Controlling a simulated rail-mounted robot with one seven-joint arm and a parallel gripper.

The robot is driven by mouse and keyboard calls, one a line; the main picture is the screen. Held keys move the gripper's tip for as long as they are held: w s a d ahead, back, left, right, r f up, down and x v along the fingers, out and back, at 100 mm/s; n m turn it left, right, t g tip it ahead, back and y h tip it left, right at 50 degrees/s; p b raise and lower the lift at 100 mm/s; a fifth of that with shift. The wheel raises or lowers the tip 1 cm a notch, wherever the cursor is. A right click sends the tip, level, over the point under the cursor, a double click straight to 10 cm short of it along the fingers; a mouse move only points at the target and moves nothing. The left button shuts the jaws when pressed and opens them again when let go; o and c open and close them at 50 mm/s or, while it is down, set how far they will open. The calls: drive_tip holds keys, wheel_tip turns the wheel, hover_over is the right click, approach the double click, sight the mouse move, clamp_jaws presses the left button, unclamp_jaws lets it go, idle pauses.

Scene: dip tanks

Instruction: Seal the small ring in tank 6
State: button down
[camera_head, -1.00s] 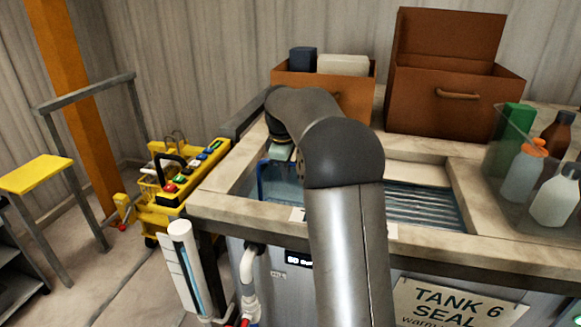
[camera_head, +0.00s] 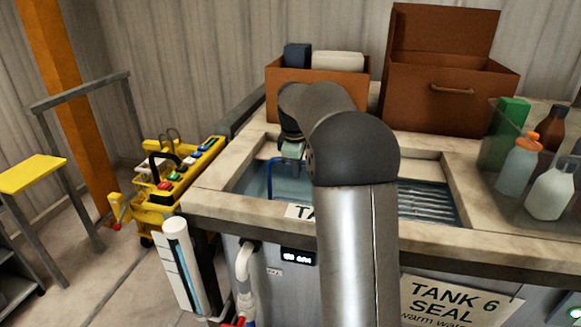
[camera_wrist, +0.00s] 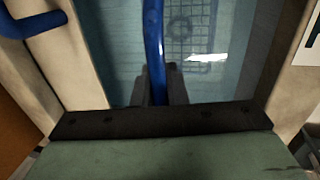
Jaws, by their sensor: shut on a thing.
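My gripper (camera_wrist: 160,88) is shut on a blue handle (camera_wrist: 154,35) that runs down into the tank. In the head view the blue handle (camera_head: 269,178) shows at the tank's left side, under my wrist; my arm hides part of the basin. In the wrist view a wire grid (camera_wrist: 183,40) shows below in the water, with a faint round shape on it. I cannot tell whether that is the small ring.
Brown boxes (camera_head: 445,95) stand behind the tank, and a clear bin of bottles (camera_head: 520,165) stands at the right. A yellow cart (camera_head: 170,185) stands left. Another blue handle (camera_wrist: 35,22) shows at upper left in the wrist view.

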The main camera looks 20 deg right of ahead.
drive_tip(key=shift+w+a+r+p, duration=0.2)
drive_tip(key=shift+w+a+p, duration=0.45)
drive_tip(key=shift+a, duration=0.15)
drive_tip(key=shift+w+a+f+p, duration=0.15)
drive_tip(key=shift+a+p, duration=0.05)
drive_tip(key=shift+p, duration=0.1)
idle(0.4)
drive_tip(key=shift+p, duration=0.65)
idle(1.0)
